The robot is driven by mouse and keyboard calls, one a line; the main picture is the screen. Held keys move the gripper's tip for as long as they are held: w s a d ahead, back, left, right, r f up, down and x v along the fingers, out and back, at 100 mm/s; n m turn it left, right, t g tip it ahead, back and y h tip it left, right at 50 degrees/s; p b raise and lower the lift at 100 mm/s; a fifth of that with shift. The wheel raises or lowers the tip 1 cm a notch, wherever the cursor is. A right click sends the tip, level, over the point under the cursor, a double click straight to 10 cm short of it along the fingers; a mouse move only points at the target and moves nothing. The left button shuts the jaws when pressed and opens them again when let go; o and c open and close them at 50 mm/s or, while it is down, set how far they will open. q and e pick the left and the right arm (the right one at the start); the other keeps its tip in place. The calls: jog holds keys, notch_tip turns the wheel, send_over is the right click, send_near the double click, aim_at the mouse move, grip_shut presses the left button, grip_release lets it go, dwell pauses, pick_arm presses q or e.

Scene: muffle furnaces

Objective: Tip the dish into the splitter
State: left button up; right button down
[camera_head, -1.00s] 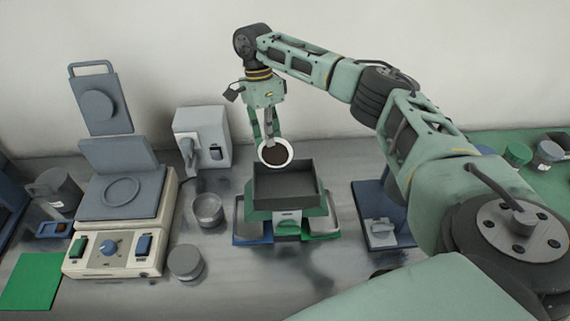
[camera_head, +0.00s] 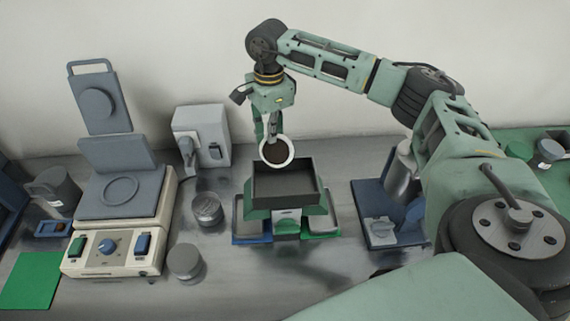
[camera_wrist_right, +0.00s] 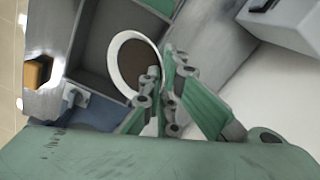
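A white dish (camera_head: 291,154) with dark brown material inside is gripped at its rim by my right gripper (camera_head: 268,130). It is tilted and stands above the back part of the splitter (camera_head: 262,200), a green box with a dark open hopper. The right wrist view shows the dish (camera_wrist_right: 115,62) over the hopper (camera_wrist_right: 88,45), with the right gripper's fingers (camera_wrist_right: 160,88) closed at its edge. The hopper floor looks dark; I cannot tell whether material lies in it. My left gripper is in no view.
A blue tray (camera_head: 246,239) and a green tray (camera_head: 322,234) sit under the splitter's sides. A grey metal cup (camera_head: 207,212) and a grey lidded pot (camera_head: 185,262) stand left of it. A balance-like device (camera_head: 110,257) is further left; a blue stand (camera_head: 368,205) is on the right.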

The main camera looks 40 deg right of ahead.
jog(key=shift+w, duration=0.15)
jog(key=shift+b, duration=0.3)
jog(key=shift+s+r+t+b, duration=0.1)
jog(key=shift+s+t+b, duration=0.35)
jog(key=shift+t+b, duration=0.2)
jog(key=shift+a+r, duration=0.1)
jog(key=shift+r, duration=0.1)
